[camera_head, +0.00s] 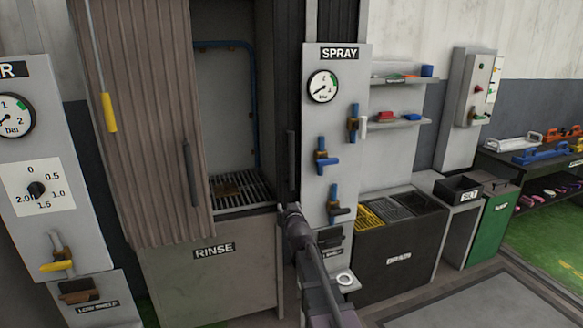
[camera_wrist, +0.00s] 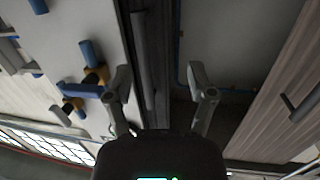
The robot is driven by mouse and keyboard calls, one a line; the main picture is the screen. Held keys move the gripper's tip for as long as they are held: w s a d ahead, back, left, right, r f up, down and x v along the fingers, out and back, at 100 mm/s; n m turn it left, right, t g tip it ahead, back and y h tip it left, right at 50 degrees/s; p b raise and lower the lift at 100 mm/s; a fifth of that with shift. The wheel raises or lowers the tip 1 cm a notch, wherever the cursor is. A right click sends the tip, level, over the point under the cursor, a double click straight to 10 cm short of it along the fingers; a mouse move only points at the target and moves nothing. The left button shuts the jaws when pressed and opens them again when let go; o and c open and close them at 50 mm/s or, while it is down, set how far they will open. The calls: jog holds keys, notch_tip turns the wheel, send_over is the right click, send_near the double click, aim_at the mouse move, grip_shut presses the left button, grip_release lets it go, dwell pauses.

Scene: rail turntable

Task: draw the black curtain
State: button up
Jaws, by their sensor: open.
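The black curtain (camera_head: 288,60) is bunched in a narrow dark strip at the right side of the rinse booth opening, beside the SPRAY panel. A dark upright handle (camera_head: 291,155) is on it. In the wrist view the black curtain (camera_wrist: 158,50) and its grey handle (camera_wrist: 141,60) lie ahead, with the handle nearer the left finger. My gripper (camera_head: 290,208) is just below the handle in the head view. In the wrist view my gripper (camera_wrist: 163,88) has its fingers spread wide with nothing held between them.
A brown pleated curtain (camera_head: 140,110) with its own handle (camera_head: 191,178) covers the booth's left part. The SPRAY panel (camera_head: 347,85) with blue valves (camera_head: 324,158) stands close on the right. The RINSE base (camera_head: 215,275) and DRAIN bin (camera_head: 395,270) are below.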

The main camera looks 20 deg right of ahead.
aim_at(292, 162)
jog(key=w+d+r+t+h+b, duration=0.1)
jog(key=w+d+r+t+b, duration=0.2)
jog(key=d+r+t, duration=0.1)
jog(key=shift+r+t, duration=0.8)
jog(key=shift+t, duration=0.1)
jog(key=p+x, duration=0.5)
jog(key=x, duration=0.8)
jog(key=shift+w, duration=0.4)
grip_shut()
